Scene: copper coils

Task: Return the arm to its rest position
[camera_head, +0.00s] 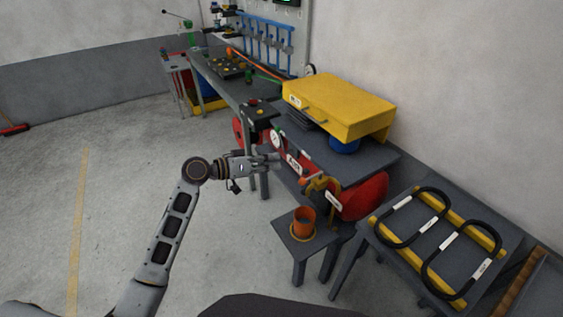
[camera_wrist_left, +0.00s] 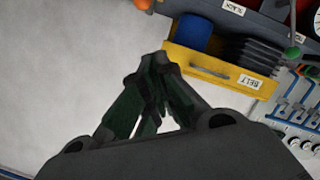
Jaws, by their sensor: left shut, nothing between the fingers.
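My left arm reaches in from the bottom left in the head view. Its gripper (camera_head: 272,163) is in front of the dark workbench, near a red part with a white label. In the left wrist view my left gripper (camera_wrist_left: 158,62) is shut with its fingertips together and nothing between them. Behind it in that view are a yellow drawer (camera_wrist_left: 190,62) labelled BELT and a blue cylinder (camera_wrist_left: 195,32). My right gripper is in neither view.
A yellow box (camera_head: 335,103) stands on the dark bench. An orange cup (camera_head: 304,222) stands on a small stool (camera_head: 290,243). Two black loops (camera_head: 412,217) lie on a rack at the right.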

